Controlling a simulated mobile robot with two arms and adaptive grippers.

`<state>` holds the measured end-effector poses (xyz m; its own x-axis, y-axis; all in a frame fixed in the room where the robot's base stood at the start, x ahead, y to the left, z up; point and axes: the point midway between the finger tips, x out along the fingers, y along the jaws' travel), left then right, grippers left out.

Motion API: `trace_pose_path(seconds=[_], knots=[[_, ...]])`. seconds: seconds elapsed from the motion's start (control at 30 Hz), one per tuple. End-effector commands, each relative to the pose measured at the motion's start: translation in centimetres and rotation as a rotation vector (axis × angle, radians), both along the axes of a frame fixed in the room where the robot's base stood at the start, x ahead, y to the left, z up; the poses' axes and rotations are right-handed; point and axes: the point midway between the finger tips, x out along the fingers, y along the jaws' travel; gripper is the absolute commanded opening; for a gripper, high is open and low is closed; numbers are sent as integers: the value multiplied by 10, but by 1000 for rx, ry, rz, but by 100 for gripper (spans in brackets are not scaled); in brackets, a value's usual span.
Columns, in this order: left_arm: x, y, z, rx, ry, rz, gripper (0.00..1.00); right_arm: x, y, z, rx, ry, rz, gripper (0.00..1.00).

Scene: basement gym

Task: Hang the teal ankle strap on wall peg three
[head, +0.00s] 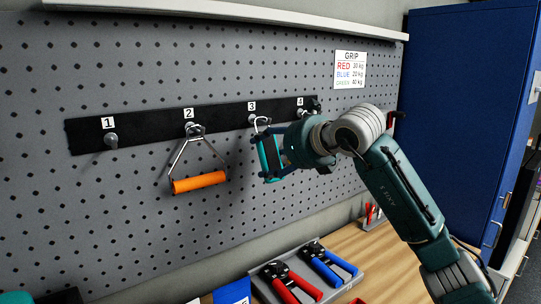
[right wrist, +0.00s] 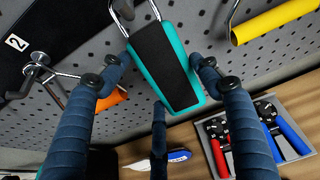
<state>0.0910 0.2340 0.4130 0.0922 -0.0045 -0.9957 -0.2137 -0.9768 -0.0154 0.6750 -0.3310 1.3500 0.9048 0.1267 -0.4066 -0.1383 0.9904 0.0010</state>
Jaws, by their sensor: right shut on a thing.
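The teal ankle strap (head: 270,158) has a black pad and a metal ring at its top. My right gripper (head: 275,156) is shut on it and holds it upright just below wall peg three (head: 253,118). In the right wrist view the strap (right wrist: 168,62) sits between the fingers of my right gripper (right wrist: 162,78). The ring overlaps the peg in the head view; I cannot tell if it is around the peg or in front of it. My left gripper is not in view.
Peg one (head: 111,140) is bare. An orange handle (head: 199,181) hangs at peg two. My right arm partly covers peg four; a yellow handle (right wrist: 270,20) shows right of the strap. Below, a grey tray (head: 327,292) holds red and blue hand grips on the wooden bench (head: 385,262).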

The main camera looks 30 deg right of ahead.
Motion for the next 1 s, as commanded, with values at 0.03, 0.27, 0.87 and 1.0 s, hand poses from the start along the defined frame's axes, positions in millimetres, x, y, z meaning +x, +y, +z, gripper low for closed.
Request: trace_pose_path(seconds=[0.03, 0.27, 0.87, 1.0], knots=[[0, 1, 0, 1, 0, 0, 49, 0, 0, 1, 0, -1, 0, 35], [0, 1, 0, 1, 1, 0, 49, 0, 0, 1, 0, -1, 0, 35], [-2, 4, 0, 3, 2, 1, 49, -10, -2, 5, -1, 0, -1, 85], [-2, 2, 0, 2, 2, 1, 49, -32, -6, 16, -4, -4, -2, 85]])
